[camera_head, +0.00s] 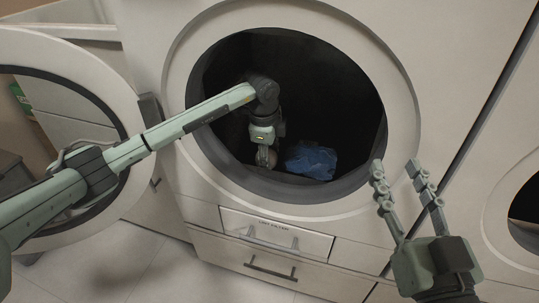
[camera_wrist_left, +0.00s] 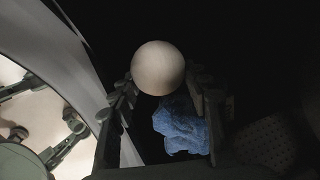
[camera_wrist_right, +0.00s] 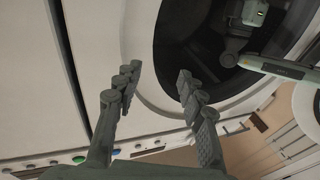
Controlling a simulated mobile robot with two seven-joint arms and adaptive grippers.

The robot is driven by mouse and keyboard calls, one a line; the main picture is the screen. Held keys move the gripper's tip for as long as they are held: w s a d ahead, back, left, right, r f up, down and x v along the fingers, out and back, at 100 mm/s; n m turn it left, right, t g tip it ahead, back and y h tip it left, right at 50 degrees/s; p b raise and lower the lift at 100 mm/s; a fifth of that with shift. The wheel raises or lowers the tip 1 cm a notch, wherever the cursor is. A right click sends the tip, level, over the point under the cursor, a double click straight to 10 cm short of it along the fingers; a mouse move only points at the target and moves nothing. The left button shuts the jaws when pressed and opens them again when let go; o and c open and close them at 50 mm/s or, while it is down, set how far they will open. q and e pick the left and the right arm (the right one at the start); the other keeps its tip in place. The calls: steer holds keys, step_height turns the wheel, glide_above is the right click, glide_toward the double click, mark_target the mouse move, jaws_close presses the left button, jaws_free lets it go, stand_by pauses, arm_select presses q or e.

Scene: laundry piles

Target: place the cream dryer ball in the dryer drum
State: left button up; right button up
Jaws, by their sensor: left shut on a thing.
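The cream dryer ball (camera_wrist_left: 158,68) is between the fingertips of my left gripper (camera_wrist_left: 160,92), which is shut on it. In the head view my left arm reaches through the round opening, and the ball (camera_head: 271,158) shows partly behind the fingers of my left gripper (camera_head: 264,156), low inside the dryer drum (camera_head: 330,95). I cannot tell whether the ball touches the drum floor. My right gripper (camera_head: 394,168) is open and empty in front of the dryer, right of the opening; its spread fingers also show in the right wrist view (camera_wrist_right: 156,85).
A crumpled blue cloth (camera_head: 311,160) lies in the drum, right of the ball; it also shows in the left wrist view (camera_wrist_left: 181,125). The dryer door (camera_head: 75,75) stands open at the left. A second machine (camera_head: 500,190) is at the right.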

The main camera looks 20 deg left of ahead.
mark_target(270, 153)
arm_select(q)
steer(key=o, duration=1.1)
arm_select(e)
steer(key=shift+s+a+r, duration=0.1)
steer(key=shift+a+r, duration=0.05)
steer(key=shift+r, duration=0.1)
arm_select(q)
steer(key=shift+r, duration=0.15)
steer(key=shift+p+v, duration=1.7)
steer(key=shift+v, duration=0.25)
arm_select(e)
steer(key=s+d+f+g+h, duration=0.1)
steer(key=d+f+g+h, duration=0.55)
steer(key=f, duration=0.75)
arm_select(q)
steer(key=shift+p+v, duration=0.7)
steer(key=shift+v, duration=0.2)
steer(key=shift+p+v, duration=0.6)
steer(key=shift+v, duration=0.2)
arm_select(e)
steer(key=s+d+f+m+g+h, duration=0.1)
steer(key=s+d+f+m+g, duration=0.1)
steer(key=s+d+f+g, duration=0.5)
steer(key=s+d+g, duration=0.1)
steer(key=s+d, duration=0.3)
steer(key=shift+s+d+h, duration=0.15)
steer(key=shift+d+h, duration=0.1)
steer(key=shift+h, duration=0.1)
arm_select(q)
steer(key=shift+a, duration=0.1)
